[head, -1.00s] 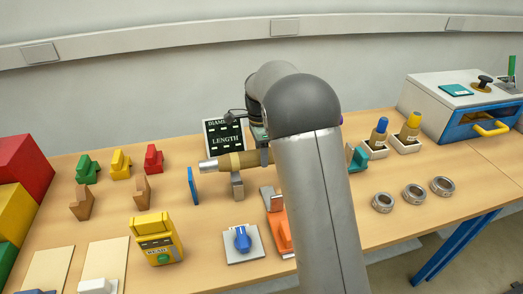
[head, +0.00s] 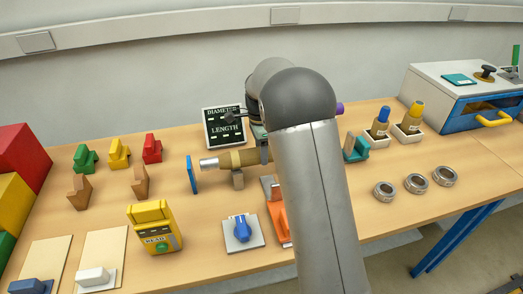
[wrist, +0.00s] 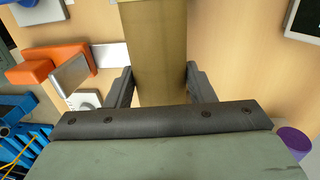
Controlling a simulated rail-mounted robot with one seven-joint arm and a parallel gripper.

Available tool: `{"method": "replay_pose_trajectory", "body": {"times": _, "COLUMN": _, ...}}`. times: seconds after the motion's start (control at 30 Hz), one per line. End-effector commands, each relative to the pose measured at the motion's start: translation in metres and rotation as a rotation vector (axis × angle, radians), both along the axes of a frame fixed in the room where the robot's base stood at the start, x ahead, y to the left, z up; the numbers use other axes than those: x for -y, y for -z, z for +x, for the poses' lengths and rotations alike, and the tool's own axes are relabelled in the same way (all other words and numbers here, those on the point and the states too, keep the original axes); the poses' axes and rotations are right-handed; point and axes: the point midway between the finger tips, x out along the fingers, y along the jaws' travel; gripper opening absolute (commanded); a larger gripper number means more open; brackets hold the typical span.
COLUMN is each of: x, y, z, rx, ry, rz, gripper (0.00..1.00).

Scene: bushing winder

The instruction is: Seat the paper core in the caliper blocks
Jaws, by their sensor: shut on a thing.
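The paper core (head: 238,159) is a tan-brown tube with a silvery left end, lying level above the bench. My gripper (head: 264,150) is shut on it right of its middle; the arm hides the core's right part. In the wrist view the core (wrist: 155,45) runs between my two fingers (wrist: 159,85). A small grey-tan caliper block (head: 238,180) stands directly under the core; I cannot tell whether they touch. A blue upright plate (head: 191,175) stands just left of the silvery end. A teal block (head: 356,150) stands right of the arm.
The display board (head: 224,127) stands behind the core. In front are an orange block (head: 277,215), a blue knob (head: 242,230) and a yellow meter (head: 155,228). Metal rings (head: 416,184) lie at the right. Coloured blocks (head: 118,154) stand at the left.

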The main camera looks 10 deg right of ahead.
Motion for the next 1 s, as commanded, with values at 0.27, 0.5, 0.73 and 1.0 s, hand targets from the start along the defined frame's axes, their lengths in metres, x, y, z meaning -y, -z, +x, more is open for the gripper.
{"method": "replay_pose_trajectory", "body": {"times": 0.27, "x": 0.0001, "y": 0.0007, "z": 0.0005, "rx": 0.003, "ry": 0.000, "rz": 0.000, "gripper": 0.00}}
{"method": "replay_pose_trajectory", "body": {"times": 0.5, "x": 0.0000, "y": 0.0039, "z": 0.0004, "rx": 0.002, "ry": 0.000, "rz": 0.000, "gripper": 0.00}}
{"method": "replay_pose_trajectory", "body": {"times": 0.73, "x": 0.0001, "y": 0.0062, "z": 0.0005, "rx": 0.003, "ry": 0.000, "rz": 0.000, "gripper": 0.55}}
{"method": "replay_pose_trajectory", "body": {"times": 1.0, "x": 0.0000, "y": 0.0070, "z": 0.0002, "rx": 0.001, "ry": 0.000, "rz": 0.000, "gripper": 0.74}}
